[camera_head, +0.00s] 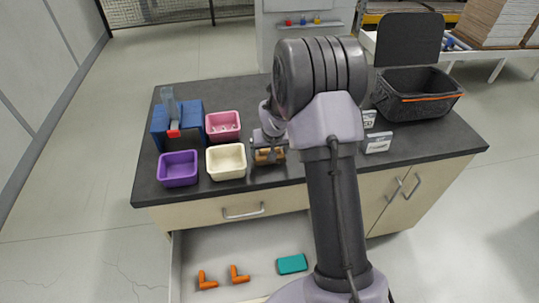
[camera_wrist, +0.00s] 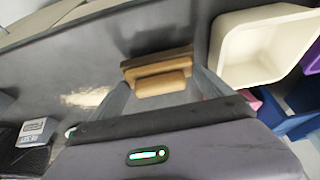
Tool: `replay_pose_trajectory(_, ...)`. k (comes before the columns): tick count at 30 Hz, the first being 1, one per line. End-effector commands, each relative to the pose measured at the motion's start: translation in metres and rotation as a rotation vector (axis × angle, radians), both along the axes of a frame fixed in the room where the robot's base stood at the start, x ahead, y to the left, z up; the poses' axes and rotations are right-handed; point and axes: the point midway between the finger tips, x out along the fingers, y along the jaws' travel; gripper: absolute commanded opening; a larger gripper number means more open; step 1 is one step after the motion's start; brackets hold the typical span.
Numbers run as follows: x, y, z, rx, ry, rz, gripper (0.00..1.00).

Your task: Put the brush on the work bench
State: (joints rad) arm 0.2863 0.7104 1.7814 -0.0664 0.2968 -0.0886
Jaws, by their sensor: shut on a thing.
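The brush (camera_head: 268,156), with a tan wooden body and handle, is at the front edge of the dark work bench (camera_head: 290,174), just right of the cream bin. My gripper (camera_head: 267,146) is above it, shut on it. In the wrist view the brush (camera_wrist: 157,70) sits between the two fingers of my gripper (camera_wrist: 163,90), with the grey bench top (camera_wrist: 60,75) behind it. The underside of the brush is hidden, and I cannot tell whether it touches the bench.
A cream bin (camera_head: 226,162), purple bin (camera_head: 177,169) and pink bin (camera_head: 223,126) stand left, by a blue holder (camera_head: 160,130). A dark basket (camera_head: 415,95) and white label cards (camera_head: 378,143) are right. The open drawer (camera_head: 225,255) below holds orange pieces and a teal block.

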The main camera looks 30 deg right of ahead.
Motion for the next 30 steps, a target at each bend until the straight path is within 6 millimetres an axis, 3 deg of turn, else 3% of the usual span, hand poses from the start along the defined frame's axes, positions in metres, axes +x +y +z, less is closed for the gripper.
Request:
replay_pose_trajectory(1, -0.001, 0.000, -0.015, 0.001, 0.003, 0.000, 0.46)
replay_pose_trajectory(2, -0.001, 0.000, -0.018, 0.000, 0.002, 0.001, 0.46)
replay_pose_trajectory(12, 0.000, 0.001, -0.020, 0.000, 0.000, 0.001, 0.46)
replay_pose_trajectory(13, -0.001, 0.001, -0.020, 0.000, 0.000, 0.000, 0.94)
replay_pose_trajectory(14, -0.001, 0.001, -0.019, 0.000, 0.000, 0.000, 1.00)
replay_pose_trajectory(23, -0.001, 0.001, -0.010, 0.000, -0.001, 0.000, 1.00)
replay_pose_trajectory(30, -0.025, 0.008, 0.053, 0.000, -0.002, -0.001, 1.00)
